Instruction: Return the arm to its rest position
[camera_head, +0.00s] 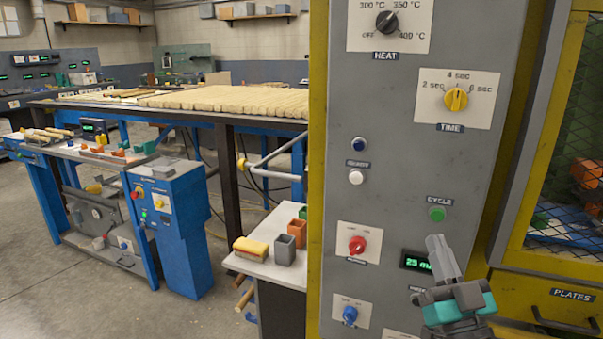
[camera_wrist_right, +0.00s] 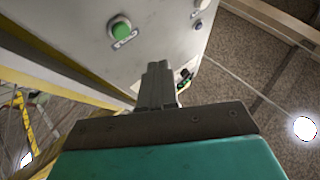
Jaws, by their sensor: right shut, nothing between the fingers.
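My right gripper (camera_head: 440,252) is in front of the grey control panel (camera_head: 400,130), just below the green CYCLE button (camera_head: 437,214). Its fingers are together with nothing between them. In the right wrist view the closed fingers (camera_wrist_right: 158,70) point up toward the panel, and the green button (camera_wrist_right: 120,28) is to their upper left, apart from them. My left gripper is in neither view.
The panel has a yellow time knob (camera_head: 456,99), a red knob (camera_head: 357,245), a blue knob (camera_head: 349,315) and a lit display (camera_head: 415,261). A yellow mesh guard stands at right. A white side table (camera_head: 268,266) with small containers is left of the panel.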

